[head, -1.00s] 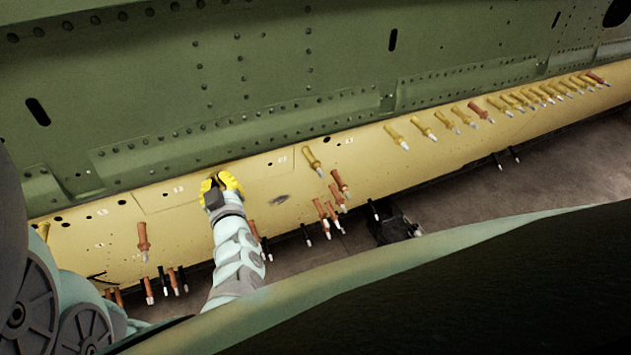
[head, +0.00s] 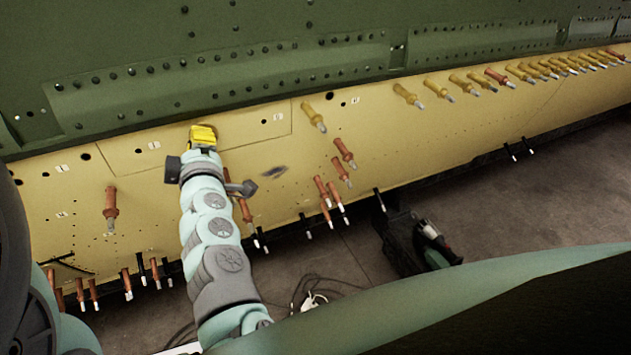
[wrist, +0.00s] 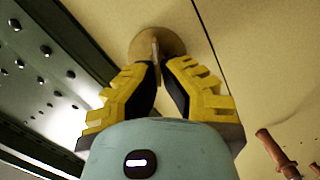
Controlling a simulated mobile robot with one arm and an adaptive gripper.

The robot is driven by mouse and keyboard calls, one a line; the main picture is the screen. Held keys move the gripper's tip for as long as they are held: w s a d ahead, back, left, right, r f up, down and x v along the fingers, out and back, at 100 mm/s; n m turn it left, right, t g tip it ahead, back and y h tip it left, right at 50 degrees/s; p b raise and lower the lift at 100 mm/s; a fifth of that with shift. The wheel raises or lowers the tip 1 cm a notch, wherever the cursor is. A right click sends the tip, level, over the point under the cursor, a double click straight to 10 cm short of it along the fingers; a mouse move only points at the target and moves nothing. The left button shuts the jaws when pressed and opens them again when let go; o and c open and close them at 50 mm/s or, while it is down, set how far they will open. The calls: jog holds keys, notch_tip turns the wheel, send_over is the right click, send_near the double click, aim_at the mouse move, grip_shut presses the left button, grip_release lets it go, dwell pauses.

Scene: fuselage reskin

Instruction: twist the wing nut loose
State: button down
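The wing nut (wrist: 155,48) shows in the wrist view as a round, brass-coloured disc with a thin upright fin, set against the tan skin panel. My gripper (wrist: 160,68) has yellow fingers with black inner pads. Its tips come close together on either side of the fin and look shut on it, though the pads hide the contact. In the head view, my gripper (head: 203,134) is at the upper edge of the tan panel (head: 250,160), and its fingers hide the wing nut.
Orange-brown fasteners (head: 345,153) and yellow ones (head: 314,117) stick out of the panel. The riveted green structure (head: 300,80) lies just above. A dark machine (head: 405,240) and cables (head: 310,293) are on the floor below. An orange-brown fastener (wrist: 275,152) also shows at lower right in the wrist view.

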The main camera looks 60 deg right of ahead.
jog(key=shift+d+f+n+b, duration=0.1)
jog(key=shift+f+n+b, duration=0.15)
jog(key=shift+n+b, duration=0.75)
jog(key=shift+f+n+b, duration=0.25)
jog(key=shift+n+b, duration=0.65)
jog(key=shift+n, duration=0.1)
jog(key=c, duration=1)
grip_release()
jog(key=shift+w+r+t, duration=0.1)
jog(key=shift+r+t, duration=0.15)
jog(key=shift+t, duration=0.05)
jog(key=shift+h, duration=0.3)
jog(key=shift+v, duration=6.05)
jog(key=shift+r, duration=0.15)
